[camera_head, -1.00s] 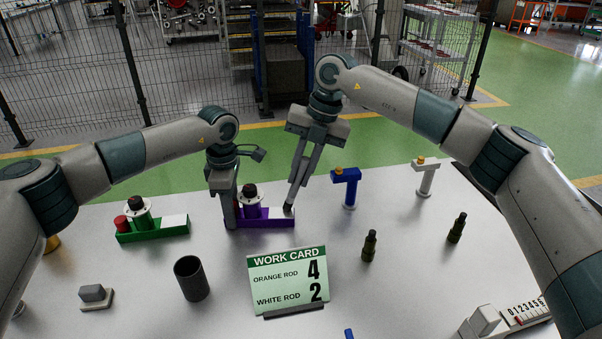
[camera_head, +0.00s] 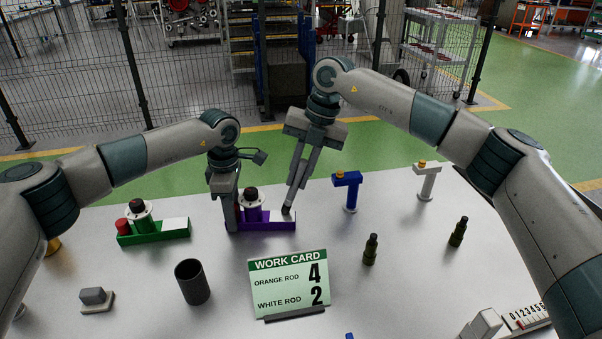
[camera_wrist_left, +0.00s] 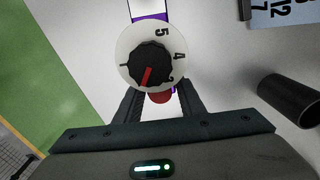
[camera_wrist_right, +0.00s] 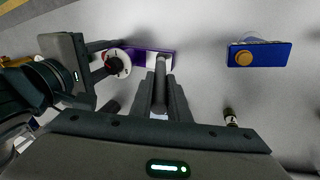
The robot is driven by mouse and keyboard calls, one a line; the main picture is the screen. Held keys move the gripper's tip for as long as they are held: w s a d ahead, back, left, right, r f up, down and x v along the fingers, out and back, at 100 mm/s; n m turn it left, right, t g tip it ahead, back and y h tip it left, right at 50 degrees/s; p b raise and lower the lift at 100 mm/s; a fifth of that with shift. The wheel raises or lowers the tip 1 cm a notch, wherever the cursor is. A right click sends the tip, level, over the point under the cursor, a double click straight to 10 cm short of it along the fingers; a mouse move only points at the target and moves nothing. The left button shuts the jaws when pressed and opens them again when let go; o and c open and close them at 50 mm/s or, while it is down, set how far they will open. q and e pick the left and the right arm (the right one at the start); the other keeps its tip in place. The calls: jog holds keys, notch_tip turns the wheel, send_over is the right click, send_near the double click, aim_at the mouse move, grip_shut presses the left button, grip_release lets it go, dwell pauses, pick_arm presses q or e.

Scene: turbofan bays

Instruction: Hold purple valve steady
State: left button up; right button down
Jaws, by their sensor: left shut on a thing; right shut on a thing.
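The purple valve (camera_head: 265,224) stands on the table with its black knob (camera_head: 250,195) upright. In the left wrist view its white dial (camera_wrist_left: 128,57) carries numbers, and the black knob has a red pointer. My left gripper (camera_head: 231,222) is shut at the valve's left end, its fingers on either side of a red part (camera_wrist_left: 160,97). My right gripper (camera_head: 296,184) is shut on a grey rod (camera_wrist_right: 160,88). The rod's lower end is at the right end of the purple valve; whether it touches is unclear.
A green valve (camera_head: 155,233) stands to the left. A work card (camera_head: 289,283) and a dark cup (camera_head: 192,282) stand in front. A blue stand (camera_head: 348,190) and a white stand (camera_head: 427,182) are at right. Two dark green bottle-shaped items (camera_head: 371,249) stand at right.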

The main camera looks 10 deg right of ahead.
dwell(0.4)
jog(key=shift+s+d, duration=0.1)
jog(key=shift+d, duration=0.65)
jog(key=shift+r, duration=0.15)
jog(key=shift+r, duration=4.35)
pick_arm(q)
jog(key=o, duration=1.4)
